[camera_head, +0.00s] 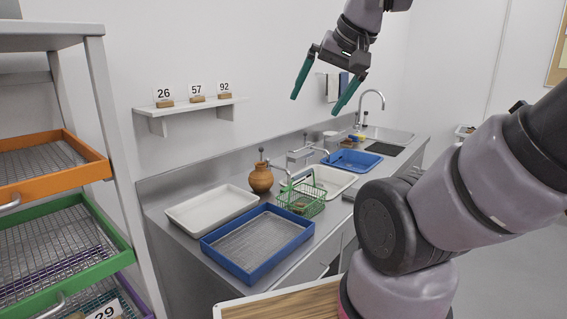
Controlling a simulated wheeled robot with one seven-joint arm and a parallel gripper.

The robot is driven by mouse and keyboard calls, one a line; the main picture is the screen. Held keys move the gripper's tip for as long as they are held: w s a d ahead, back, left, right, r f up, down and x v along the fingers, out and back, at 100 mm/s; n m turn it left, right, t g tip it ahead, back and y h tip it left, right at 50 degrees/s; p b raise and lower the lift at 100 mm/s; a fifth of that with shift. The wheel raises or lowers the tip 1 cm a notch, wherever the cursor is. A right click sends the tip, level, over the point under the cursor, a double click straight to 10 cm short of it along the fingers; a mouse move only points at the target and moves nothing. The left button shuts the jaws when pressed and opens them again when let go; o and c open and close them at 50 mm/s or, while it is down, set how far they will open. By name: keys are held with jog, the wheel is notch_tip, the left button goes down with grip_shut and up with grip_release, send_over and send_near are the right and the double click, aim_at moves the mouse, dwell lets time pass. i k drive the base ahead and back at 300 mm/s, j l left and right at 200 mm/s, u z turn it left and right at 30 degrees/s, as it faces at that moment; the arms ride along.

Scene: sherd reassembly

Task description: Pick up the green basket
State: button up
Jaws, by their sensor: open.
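The green basket (301,203) is a small wire basket with an upright handle. It stands on the grey counter, at the right end of the blue-framed mesh tray and in front of a white basin. Something reddish shows through its wires, too small to make out. My gripper (322,99) is open and empty, with two green fingers pointing down. It is high in the picture, above the counter and well apart from the basket.
A blue-framed mesh tray (212,246), a white tray (183,226) and a brown jug (261,178) stand left of the basket. A white basin (343,178) and a blue tub (366,167) are behind it. A tap (382,97) rises farther back. A rack (97,75) stands at left.

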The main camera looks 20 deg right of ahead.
aim_at(300, 191)
jog(key=l, duration=0.6)
jog(key=k+l, duration=0.15)
jog(key=l, duration=0.5)
jog(key=i+l, duration=0.55)
jog(key=i, duration=0.2)
